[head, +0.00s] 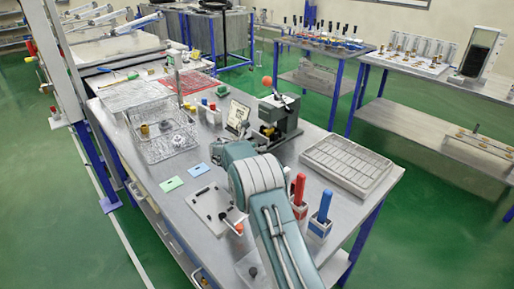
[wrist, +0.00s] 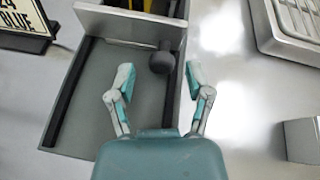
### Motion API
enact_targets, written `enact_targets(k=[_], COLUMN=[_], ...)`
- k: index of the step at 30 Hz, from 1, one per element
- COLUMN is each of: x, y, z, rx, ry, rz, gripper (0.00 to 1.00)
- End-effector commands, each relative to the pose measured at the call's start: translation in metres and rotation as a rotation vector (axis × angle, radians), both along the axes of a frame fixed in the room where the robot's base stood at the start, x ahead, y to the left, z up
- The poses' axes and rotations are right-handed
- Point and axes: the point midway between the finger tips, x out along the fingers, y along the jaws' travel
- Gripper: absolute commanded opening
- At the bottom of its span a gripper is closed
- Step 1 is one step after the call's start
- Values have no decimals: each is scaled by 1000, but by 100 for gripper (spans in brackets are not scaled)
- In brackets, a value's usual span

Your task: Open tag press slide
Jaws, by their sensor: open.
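The tag press (head: 275,120) is a grey-green machine with an orange ball on its lever, standing on the bench in the head view. In the wrist view its grey base (wrist: 95,110) has raised dark edges. A light metal plate (wrist: 130,24) crosses it, with a dark round knob (wrist: 162,61) on the near side. My gripper (wrist: 159,78) is open above the base, its fingers apart on either side of the line to the knob. The knob is near the right finger; I cannot tell whether they touch.
A sign reading BLUE (wrist: 20,24) stands left of the press. A slatted metal tray (head: 345,165) lies to the right. Red (head: 298,190) and blue (head: 323,207) handled tools stand in holders near my arm. A wire basket (head: 160,130) is at left.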

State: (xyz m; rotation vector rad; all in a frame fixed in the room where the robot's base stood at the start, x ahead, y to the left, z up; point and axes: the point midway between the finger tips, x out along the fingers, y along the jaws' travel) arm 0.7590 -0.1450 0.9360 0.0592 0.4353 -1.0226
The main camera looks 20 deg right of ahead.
Motion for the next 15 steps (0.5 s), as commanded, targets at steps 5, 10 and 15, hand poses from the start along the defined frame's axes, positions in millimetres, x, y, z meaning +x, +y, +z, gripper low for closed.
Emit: enact_targets(k=[5,10,15], x=[0,0,1], y=[0,0,0], z=[0,0,-1], rx=[0,-1,0], ry=[0,1,1], rz=[0,-1,1], gripper=[66,3,0])
